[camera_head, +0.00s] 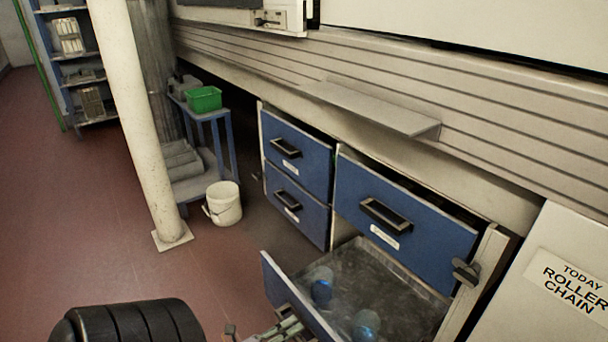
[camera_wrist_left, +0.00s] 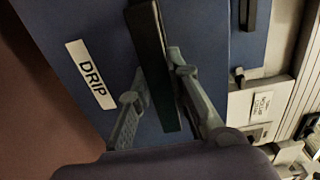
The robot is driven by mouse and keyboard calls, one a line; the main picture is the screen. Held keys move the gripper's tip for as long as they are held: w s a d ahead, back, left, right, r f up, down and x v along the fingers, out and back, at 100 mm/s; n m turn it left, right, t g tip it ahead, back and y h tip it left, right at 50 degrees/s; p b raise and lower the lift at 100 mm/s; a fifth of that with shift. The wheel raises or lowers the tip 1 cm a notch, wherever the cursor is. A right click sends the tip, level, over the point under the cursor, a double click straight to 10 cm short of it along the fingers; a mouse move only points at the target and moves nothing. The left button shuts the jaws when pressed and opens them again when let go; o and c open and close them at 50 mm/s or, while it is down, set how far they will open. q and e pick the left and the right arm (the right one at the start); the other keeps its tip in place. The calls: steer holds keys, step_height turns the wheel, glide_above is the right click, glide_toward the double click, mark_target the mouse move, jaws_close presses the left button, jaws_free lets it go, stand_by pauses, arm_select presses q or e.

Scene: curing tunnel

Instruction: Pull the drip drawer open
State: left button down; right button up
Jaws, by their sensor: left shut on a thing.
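The drip drawer (camera_head: 300,299) is the lower right drawer of the blue-fronted cabinet. It stands well open in the head view, with its grey inside showing and two bluish round objects in it. Its front with the white DRIP label (camera_wrist_left: 91,75) fills much of the left wrist view. My left gripper (camera_head: 268,331) is at the outer side of the drawer front, at the bottom edge of the head view. In the left wrist view its fingers (camera_wrist_left: 159,72) are shut on the black bar handle (camera_wrist_left: 152,45), one on each side. My right gripper is not in view.
Above the open drawer is a blue drawer (camera_head: 405,215) with a black handle. Two more blue drawers (camera_head: 297,160) are to its left. A white column (camera_head: 135,110), a white bucket (camera_head: 223,203) and a blue stand with a green bin (camera_head: 204,99) are further left. Red floor is clear at left.

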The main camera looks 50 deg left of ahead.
arm_select(q)
steer(key=shift+s+f, duration=0.1)
steer(key=shift+s, duration=0.45)
steer(key=c, duration=1.5)
jaws_free()
steer(key=shift+w, duration=0.1)
steer(key=s, duration=0.8)
steer(key=s+a, duration=0.1)
steer(key=s, duration=0.3)
